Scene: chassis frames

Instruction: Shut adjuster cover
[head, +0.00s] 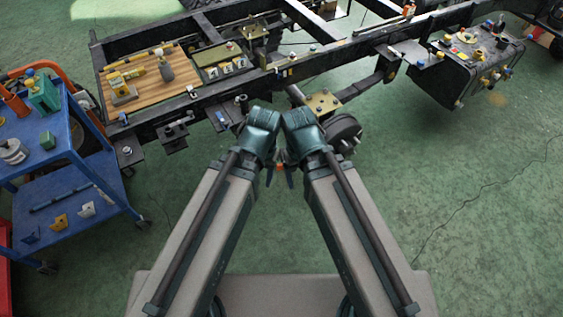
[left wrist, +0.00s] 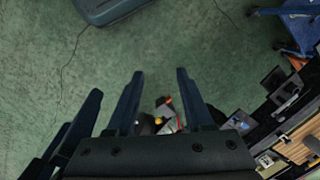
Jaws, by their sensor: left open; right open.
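I cannot single out the adjuster cover with certainty. A brass-coloured plate with small fittings (head: 323,103) sits at the near side of the chassis frame, beside a dark round drum (head: 343,130). Both my arms reach forward and their wrists meet just short of the frame. My right gripper (head: 289,174) hangs below its wrist, apart from the frame, its fingers partly hidden. My left gripper (head: 271,173) is close beside it, mostly hidden by its wrist. In the left wrist view the left gripper's fingers (left wrist: 160,90) are spread with nothing held between them.
The black chassis frame (head: 185,106) crosses the far side, carrying a wooden board (head: 146,94) with tools. A dark tank (head: 456,77) hangs at the right. A blue cart (head: 62,141) with parts stands at the left. The green floor at the right is open.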

